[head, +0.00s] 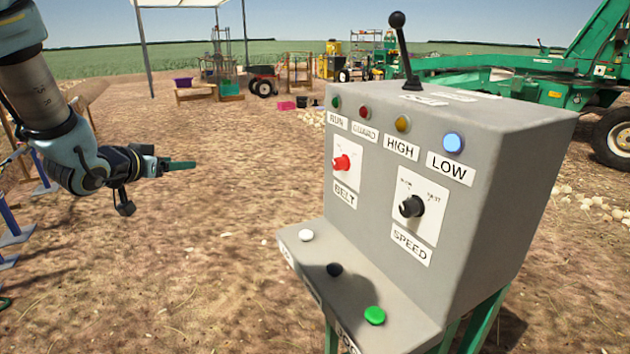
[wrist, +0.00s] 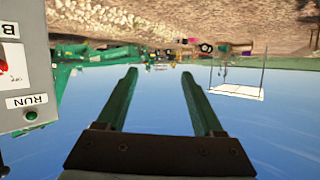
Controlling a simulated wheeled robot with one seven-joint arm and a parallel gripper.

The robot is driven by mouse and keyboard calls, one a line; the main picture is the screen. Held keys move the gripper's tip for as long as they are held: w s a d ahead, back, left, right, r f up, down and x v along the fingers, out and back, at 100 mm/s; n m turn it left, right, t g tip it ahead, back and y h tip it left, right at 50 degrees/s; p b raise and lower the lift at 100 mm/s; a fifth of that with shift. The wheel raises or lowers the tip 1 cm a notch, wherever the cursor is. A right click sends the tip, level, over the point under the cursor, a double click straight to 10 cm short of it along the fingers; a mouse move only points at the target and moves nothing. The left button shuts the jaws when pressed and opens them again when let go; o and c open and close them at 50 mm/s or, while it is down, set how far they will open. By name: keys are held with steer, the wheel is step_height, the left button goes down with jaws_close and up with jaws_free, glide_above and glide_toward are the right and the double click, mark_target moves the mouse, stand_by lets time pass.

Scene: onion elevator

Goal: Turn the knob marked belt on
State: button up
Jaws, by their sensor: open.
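The red belt knob (head: 342,162) sits on a white plate on the front of the grey control box (head: 480,190), above a label reading BELT (head: 345,194). Its exact pointer setting is too small to tell. My gripper (head: 182,165) is left of the box in the head view, at about the knob's height, apart from it. In the wrist view my gripper (wrist: 160,90) has its two green fingers spread with nothing between them. That view is upside down, and part of the red knob (wrist: 3,67) shows at its left edge.
A black SPEED knob (head: 411,206) is right of the belt knob. White, black and green buttons (head: 374,315) sit on the lower ledge. A black lever (head: 402,50) stands on top. Lamps (head: 403,124) line the upper face. Open ground lies between gripper and box.

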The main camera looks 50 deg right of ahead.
steer(key=s+d+f+m+g+h+b, duration=0.2)
steer(key=s+d+m+g+h, duration=0.3)
steer(key=s+d, duration=0.6)
steer(key=m+g, duration=0.4)
steer(key=g, duration=0.4)
glide_toward(335, 164)
steer(key=p+x, duration=0.2)
steer(key=x, duration=0.7)
steer(key=shift+s+d, duration=0.1)
steer(key=shift+d, duration=0.15)
jaws_close()
